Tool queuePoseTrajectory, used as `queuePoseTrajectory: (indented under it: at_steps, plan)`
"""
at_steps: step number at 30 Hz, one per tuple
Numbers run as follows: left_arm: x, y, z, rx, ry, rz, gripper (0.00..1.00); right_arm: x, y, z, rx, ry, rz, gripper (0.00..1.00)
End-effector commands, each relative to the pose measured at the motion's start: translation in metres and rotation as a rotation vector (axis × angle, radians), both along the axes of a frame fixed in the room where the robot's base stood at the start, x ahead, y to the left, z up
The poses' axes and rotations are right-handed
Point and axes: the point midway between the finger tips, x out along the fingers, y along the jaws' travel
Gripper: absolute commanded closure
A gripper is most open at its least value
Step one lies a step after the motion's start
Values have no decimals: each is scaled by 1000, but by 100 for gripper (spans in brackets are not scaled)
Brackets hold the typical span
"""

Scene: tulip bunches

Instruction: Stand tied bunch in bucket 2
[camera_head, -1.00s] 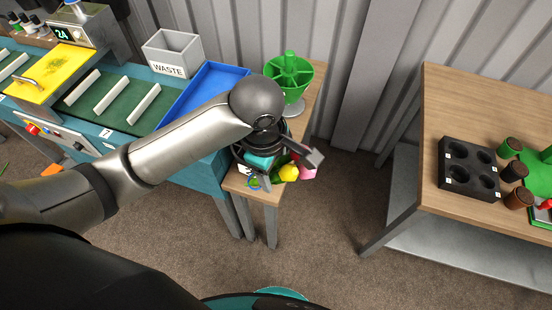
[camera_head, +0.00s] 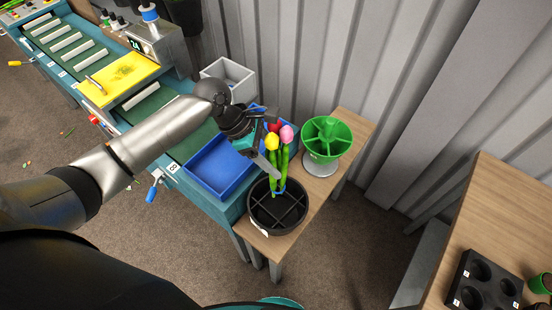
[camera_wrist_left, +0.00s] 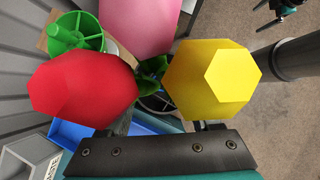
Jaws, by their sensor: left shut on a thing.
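My left gripper (camera_head: 273,150) is shut on the tied bunch (camera_head: 284,165), with red, yellow and pink tulip heads at the top. The bunch stands nearly upright, with a blue tie (camera_head: 280,190) low on its green stems. The stems reach down over the far part of a round black bucket (camera_head: 250,212) with cross dividers. I cannot tell how deep the stem ends are or which compartment they meet. The bucket's white label is not readable. The left wrist view shows the red (camera_wrist_left: 82,88), yellow (camera_wrist_left: 210,78) and pink heads large, hiding the stems and fingertips. My right gripper is not in view.
A green divided bowl on a foot (camera_head: 327,140) stands close behind and right of the bucket on the narrow wooden table (camera_head: 318,196). A blue tray (camera_head: 213,180) lies left. A grey waste bin (camera_head: 228,75) stands behind. A separate table holds a black holder (camera_head: 478,285).

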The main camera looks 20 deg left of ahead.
Motion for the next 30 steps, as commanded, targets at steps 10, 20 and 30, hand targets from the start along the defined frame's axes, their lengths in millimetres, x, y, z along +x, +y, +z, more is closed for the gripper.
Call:
queuePoseTrajectory:
  at_steps: [10,20,30]
  plan:
    - [0,0,3,0,0,2,94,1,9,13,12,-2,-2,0]
    - [0,0,-28,0,0,1,94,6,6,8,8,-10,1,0]
    - [0,0,-63,0,-2,1,94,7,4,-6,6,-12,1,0]
